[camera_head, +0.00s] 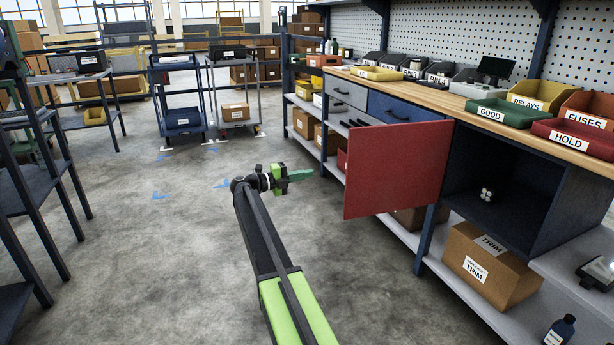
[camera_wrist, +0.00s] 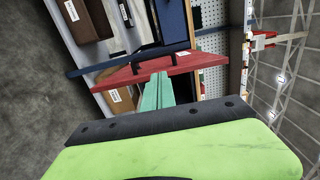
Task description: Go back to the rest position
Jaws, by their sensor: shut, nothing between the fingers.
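My gripper (camera_head: 301,174) is at the end of my outstretched arm, over the aisle floor and left of the open red cabinet door (camera_head: 398,168) in the head view. Its green fingers are together with nothing between them. In the wrist view the closed fingertips (camera_wrist: 158,76) point toward the red door (camera_wrist: 130,72) and its dark handle, and overlap the door's edge in the picture. I cannot tell from the wrist view how wide the gap to the door is; in the head view they look apart.
The open dark cabinet (camera_head: 505,175) under the wooden workbench (camera_head: 470,112) holds a small cluster of white round items (camera_head: 487,195). A TRIM box (camera_head: 490,265) sits on the lower shelf. Trolleys (camera_head: 180,100) stand farther back, and a dark rack (camera_head: 40,170) is at left. The middle floor is clear.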

